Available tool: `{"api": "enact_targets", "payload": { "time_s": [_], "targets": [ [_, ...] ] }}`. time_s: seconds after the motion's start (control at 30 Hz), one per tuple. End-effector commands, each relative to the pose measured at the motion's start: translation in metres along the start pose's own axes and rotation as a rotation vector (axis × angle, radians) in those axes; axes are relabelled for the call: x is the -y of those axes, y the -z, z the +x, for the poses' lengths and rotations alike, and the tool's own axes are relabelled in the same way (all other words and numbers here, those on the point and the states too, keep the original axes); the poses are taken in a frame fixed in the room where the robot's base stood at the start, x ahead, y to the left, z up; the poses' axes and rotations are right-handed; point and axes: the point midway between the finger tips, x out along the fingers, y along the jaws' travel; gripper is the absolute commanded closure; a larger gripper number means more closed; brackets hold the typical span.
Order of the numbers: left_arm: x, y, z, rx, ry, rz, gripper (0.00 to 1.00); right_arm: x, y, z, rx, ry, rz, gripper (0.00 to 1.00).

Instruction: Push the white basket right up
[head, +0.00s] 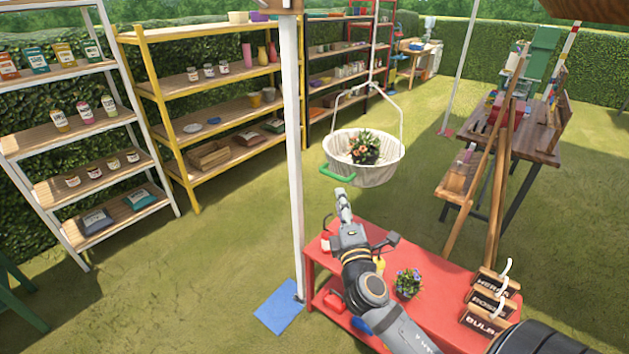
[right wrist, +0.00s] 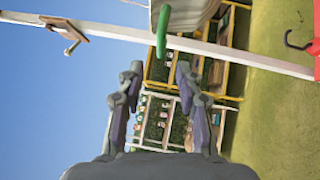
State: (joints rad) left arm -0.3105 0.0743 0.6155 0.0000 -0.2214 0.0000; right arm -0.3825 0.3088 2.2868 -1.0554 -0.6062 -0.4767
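The white basket (head: 372,174) hangs in the air by a wire handle from a thin line above. It holds a potted plant with orange flowers (head: 364,147). A green handle (head: 338,174) sticks out from its near left rim. My right gripper (head: 343,198) is just below the basket's green handle, apart from it. In the right wrist view my right gripper (right wrist: 160,88) is open with nothing between its fingers. There the green handle (right wrist: 162,32) and part of the white basket (right wrist: 190,14) show beyond the fingertips, at the top. My left gripper is not in view.
A white post (head: 292,150) stands left of the basket. A red table (head: 440,298) below bears a blue-flowered plant (head: 408,283) and labelled wooden crates (head: 487,318). A wooden easel (head: 493,165) stands to the right. Yellow shelves (head: 187,140) are behind at left. Air around the basket is clear.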

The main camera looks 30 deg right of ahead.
Motion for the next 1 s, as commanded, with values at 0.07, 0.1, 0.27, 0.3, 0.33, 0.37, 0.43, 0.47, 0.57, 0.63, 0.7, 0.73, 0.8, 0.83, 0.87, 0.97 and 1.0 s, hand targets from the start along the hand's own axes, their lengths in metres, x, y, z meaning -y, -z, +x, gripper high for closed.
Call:
{"api": "enact_targets", "payload": {
  "time_s": [0.07, 0.1, 0.27, 0.3, 0.33, 0.37, 0.43, 0.47, 0.57, 0.63, 0.7, 0.73, 0.8, 0.83, 0.87, 0.97, 1.0],
  "targets": [
    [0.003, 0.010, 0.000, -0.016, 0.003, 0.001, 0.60, -0.002, 0.000, 0.000, 0.001, -0.003, -0.002, 0.64],
    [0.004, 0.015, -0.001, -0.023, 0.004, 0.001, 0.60, -0.002, 0.000, 0.002, 0.001, -0.003, -0.002, 0.64],
    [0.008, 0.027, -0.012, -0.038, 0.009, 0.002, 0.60, -0.005, 0.000, 0.022, 0.000, -0.003, 0.000, 0.64],
    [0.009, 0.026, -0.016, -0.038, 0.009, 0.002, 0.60, -0.006, -0.001, 0.031, 0.001, -0.004, 0.000, 0.64],
    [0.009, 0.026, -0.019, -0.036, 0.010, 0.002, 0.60, -0.006, 0.000, 0.038, 0.000, -0.004, 0.000, 0.64],
    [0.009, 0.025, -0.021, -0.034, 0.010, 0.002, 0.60, -0.006, 0.000, 0.045, 0.000, -0.003, 0.000, 0.64],
    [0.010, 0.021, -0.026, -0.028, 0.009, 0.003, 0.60, -0.006, -0.001, 0.060, 0.001, -0.002, 0.001, 0.64],
    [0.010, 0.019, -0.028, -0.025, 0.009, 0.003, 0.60, -0.005, 0.000, 0.066, 0.000, -0.001, 0.001, 0.64],
    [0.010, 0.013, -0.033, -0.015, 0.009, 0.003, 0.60, -0.004, 0.000, 0.084, 0.000, -0.001, 0.002, 0.64],
    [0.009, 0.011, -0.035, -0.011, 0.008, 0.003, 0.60, -0.003, 0.000, 0.094, -0.001, -0.001, 0.002, 0.64],
    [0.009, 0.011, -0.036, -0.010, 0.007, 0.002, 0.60, -0.002, 0.000, 0.100, -0.001, -0.001, 0.002, 0.64],
    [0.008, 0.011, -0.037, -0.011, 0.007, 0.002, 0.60, -0.002, 0.000, 0.102, -0.001, 0.000, 0.002, 0.64],
    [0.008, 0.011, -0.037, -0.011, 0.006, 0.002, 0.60, -0.001, 0.000, 0.104, -0.001, 0.001, 0.002, 0.64],
    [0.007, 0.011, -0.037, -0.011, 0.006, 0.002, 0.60, -0.001, 0.001, 0.105, -0.002, 0.000, 0.002, 0.64],
    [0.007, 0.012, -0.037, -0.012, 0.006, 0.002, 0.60, 0.000, 0.001, 0.105, -0.002, 0.000, 0.002, 0.64],
    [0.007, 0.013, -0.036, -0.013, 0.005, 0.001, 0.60, 0.000, 0.001, 0.105, -0.002, 0.000, 0.002, 0.64],
    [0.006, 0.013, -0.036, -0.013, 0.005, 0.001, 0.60, 0.000, 0.001, 0.105, -0.002, 0.000, 0.002, 0.64]
  ]
}}
